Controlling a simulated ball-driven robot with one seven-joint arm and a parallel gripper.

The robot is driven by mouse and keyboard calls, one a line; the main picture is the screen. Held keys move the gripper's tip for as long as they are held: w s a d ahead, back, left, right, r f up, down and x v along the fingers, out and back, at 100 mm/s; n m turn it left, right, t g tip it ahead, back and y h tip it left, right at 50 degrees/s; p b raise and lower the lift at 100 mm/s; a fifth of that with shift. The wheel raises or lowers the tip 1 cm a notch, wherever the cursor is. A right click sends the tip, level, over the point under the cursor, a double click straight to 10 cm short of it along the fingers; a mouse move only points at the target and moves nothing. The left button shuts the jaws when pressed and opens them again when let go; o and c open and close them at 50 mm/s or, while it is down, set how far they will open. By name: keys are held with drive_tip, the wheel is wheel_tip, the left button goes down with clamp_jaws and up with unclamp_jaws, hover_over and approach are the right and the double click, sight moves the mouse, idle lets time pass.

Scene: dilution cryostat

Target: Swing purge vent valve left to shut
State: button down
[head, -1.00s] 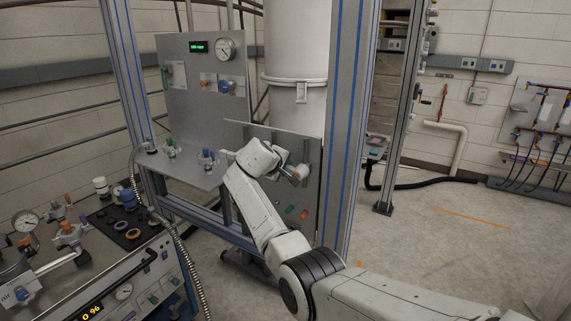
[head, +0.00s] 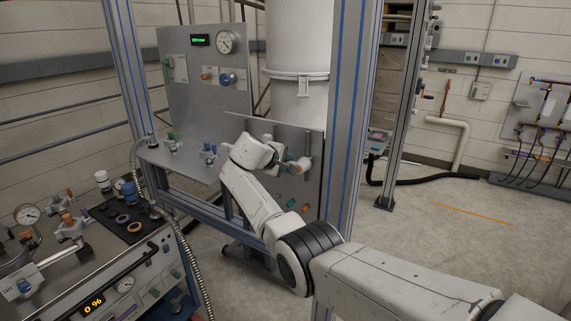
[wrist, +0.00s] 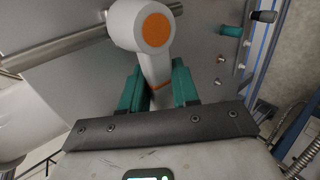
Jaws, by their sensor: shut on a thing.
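The purge vent valve (wrist: 153,27) shows at the top middle of the wrist view as a pale grey round body with an orange disc on its face. Its pale lever (wrist: 158,73), with a thin orange band, runs down from the body between my gripper's teal fingers. My gripper (wrist: 159,86) is shut on this lever, one finger on each side. In the head view my gripper (head: 283,162) is at the lower metal panel, and the pale valve (head: 303,163) shows just right of it. The lever's lower end is hidden between the fingers.
The lower panel (head: 312,142) also carries a teal knob (wrist: 230,30) and a black-tipped knob (wrist: 264,16) to the valve's right. A metal pipe (wrist: 62,46) runs left from the valve. A blue-striped frame post (head: 346,120) stands close right of my arm. Open floor lies further right.

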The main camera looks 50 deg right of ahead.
drive_tip(key=c, duration=1.1)
unclamp_jaws()
drive_tip(key=shift+w+a, duration=0.15)
drive_tip(key=shift+o, duration=0.6)
drive_tip(key=shift+r, duration=0.1)
drive_tip(key=b+v, duration=0.1)
drive_tip(key=v, duration=0.9)
drive_tip(key=shift+a+r, duration=0.2)
drive_tip(key=shift+a, duration=0.05)
